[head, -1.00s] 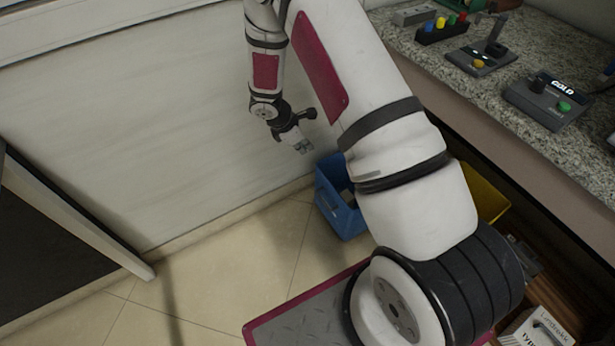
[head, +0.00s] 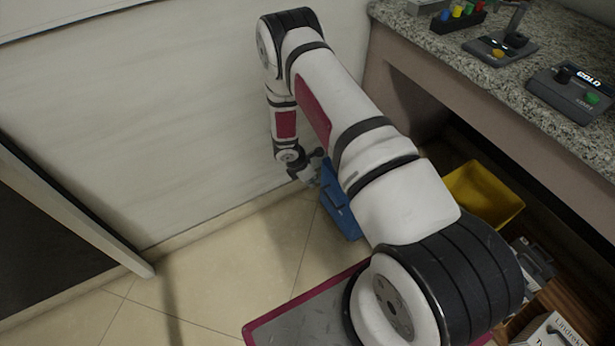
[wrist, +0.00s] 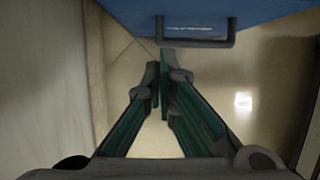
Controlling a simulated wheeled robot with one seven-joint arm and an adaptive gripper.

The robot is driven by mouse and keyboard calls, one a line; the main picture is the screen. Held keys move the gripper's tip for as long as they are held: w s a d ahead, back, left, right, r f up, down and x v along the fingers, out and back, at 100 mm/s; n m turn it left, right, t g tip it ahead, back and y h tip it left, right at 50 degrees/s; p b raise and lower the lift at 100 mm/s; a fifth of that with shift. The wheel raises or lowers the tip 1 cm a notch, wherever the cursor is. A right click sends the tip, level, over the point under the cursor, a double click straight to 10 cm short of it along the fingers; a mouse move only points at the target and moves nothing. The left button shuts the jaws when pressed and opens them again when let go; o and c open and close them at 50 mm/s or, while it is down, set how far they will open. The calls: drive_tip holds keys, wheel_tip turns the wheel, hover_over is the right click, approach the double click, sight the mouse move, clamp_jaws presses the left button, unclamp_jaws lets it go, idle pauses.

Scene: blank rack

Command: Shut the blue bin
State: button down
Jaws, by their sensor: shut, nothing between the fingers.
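The blue bin (head: 342,208) stands on the floor by the wall, below the counter's left end. My arm hides its right side, and its inside is hardly visible. In the wrist view a blue face of the bin (wrist: 120,18) fills the top, with a dark U-shaped handle (wrist: 196,42) on it. My gripper (head: 312,177) is at the bin's upper left edge in the head view. In the wrist view my gripper (wrist: 160,72) is shut and empty, its fingertips just below the handle's left end. I cannot tell whether they touch the bin.
A yellow bin (head: 484,196) stands right of my arm, under the granite counter (head: 440,45). Control boxes (head: 570,95) sit on the counter. The wall (head: 150,110) is close behind my gripper. Bare tiled floor (head: 230,250) lies to the left.

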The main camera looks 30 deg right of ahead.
drive_tip(key=shift+d+f+b, duration=0.15)
drive_tip(key=shift+d+b, duration=0.25)
drive_tip(key=shift+d, duration=1.65)
drive_tip(key=shift+d, duration=0.1)
